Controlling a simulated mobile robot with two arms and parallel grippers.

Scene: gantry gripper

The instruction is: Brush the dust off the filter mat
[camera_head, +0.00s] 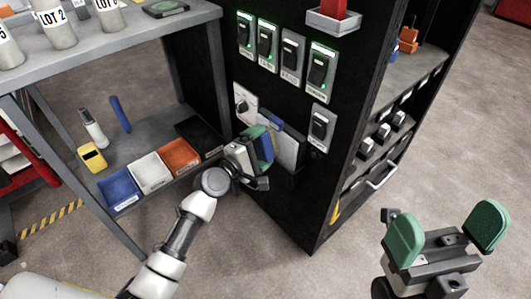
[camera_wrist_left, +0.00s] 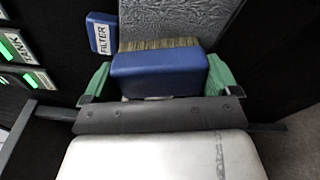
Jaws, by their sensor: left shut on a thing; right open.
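The filter mat (camera_wrist_left: 180,18) is a grey textured panel at the top of the left wrist view. It also shows in the head view (camera_head: 287,150), upright on the black cabinet's side. My left gripper (camera_head: 260,146) is shut on a blue brush, with a green finger on each side of it. The brush (camera_wrist_left: 160,74) has tan bristles that point at the mat's lower part. The bristles look close to or touching the mat; I cannot tell which. My right gripper (camera_head: 446,232) is open and empty, over the floor at the lower right.
A blue label block marked FILTER (camera_wrist_left: 102,33) sits beside the mat. Switches with green lights (camera_head: 267,40) line the cabinet above. At left, a shelf holds blue (camera_head: 119,187), white (camera_head: 150,172) and orange (camera_head: 179,156) bins. Floor is free at the lower middle.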

